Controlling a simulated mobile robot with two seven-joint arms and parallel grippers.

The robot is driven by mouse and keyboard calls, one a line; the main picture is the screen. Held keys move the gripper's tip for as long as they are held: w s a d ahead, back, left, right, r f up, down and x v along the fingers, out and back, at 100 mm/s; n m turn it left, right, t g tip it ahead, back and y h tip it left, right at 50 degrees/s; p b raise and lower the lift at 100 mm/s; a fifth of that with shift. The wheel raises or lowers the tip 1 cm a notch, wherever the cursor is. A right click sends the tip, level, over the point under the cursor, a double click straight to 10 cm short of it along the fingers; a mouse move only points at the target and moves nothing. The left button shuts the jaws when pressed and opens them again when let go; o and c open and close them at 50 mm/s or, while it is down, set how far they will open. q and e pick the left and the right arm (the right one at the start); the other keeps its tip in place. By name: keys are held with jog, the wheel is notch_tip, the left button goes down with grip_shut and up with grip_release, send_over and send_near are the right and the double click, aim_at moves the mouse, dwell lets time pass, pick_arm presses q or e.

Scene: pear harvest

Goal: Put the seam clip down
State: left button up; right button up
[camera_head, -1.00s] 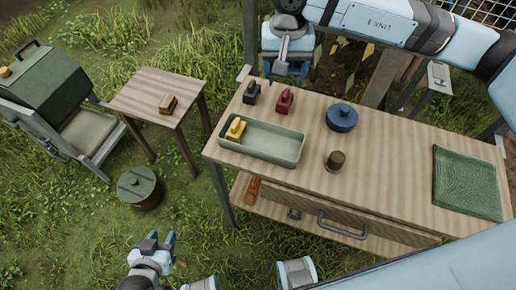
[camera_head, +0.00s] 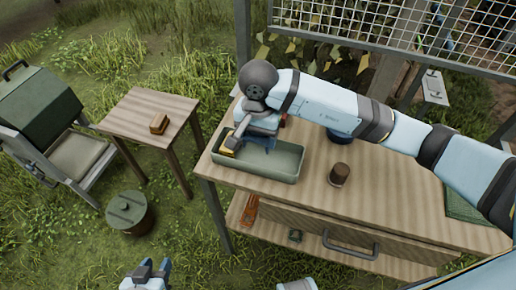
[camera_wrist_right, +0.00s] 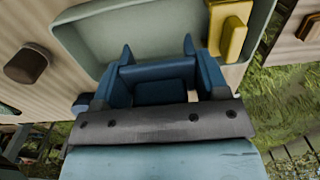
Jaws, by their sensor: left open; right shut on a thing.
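My right gripper (camera_head: 258,138) hangs low over the grey-green tray (camera_head: 275,173) at the table's left end. It is shut on the seam clip, whose outline is hard to make out. In the right wrist view a dark blue mass (camera_wrist_right: 162,80) fills the space between the fingers, and I cannot tell clip from gripper there. The tray's rim also shows in that view (camera_wrist_right: 75,38). A yellow block (camera_wrist_right: 232,38) lies in the tray beside the gripper; it also shows in the head view (camera_head: 227,146). My left gripper (camera_head: 150,270) is open and empty at the bottom edge.
A brown round knob (camera_head: 340,174) stands right of the tray. A blue lidded pot (camera_head: 340,136) is partly behind my right arm. A green cloth (camera_head: 463,207) lies at the right. A small side table (camera_head: 150,105) holds a brown block (camera_head: 158,124).

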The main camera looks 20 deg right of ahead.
aim_at(258, 158)
jog(key=shift+f, duration=2.75)
jog(key=shift+f+b, duration=0.2)
jog(key=shift+b, duration=0.1)
jog(key=o, duration=0.6)
notch_tip(258, 158, up, 12)
jog(key=shift+r, duration=0.25)
